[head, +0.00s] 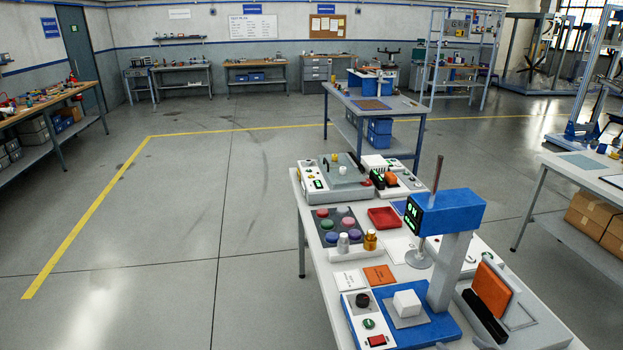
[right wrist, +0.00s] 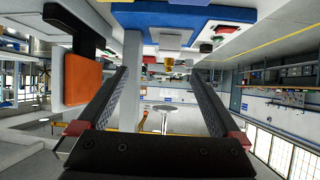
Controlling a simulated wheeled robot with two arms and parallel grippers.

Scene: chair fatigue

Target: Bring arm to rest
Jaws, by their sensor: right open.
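My right gripper (right wrist: 160,72) shows in the right wrist view, its two dark ribbed fingers spread wide. Nothing sits between the fingertips. The wrist picture looks upside down, with the worktable's equipment along its top. I cannot make out the right gripper clearly in the head view. My left gripper is in neither view. The orange pad (head: 491,290) stands upright on a grey and black fixture at the lower right of the head view. In the wrist view the orange pad (right wrist: 83,79) is left of the fingers, apart from them.
The near white table (head: 314,262) carries a blue test stand (head: 447,211) with a white cube (head: 407,303), a red tray (head: 384,217) and coloured discs. A side table (head: 590,178) stands at right. The floor (head: 180,240) at left is clear.

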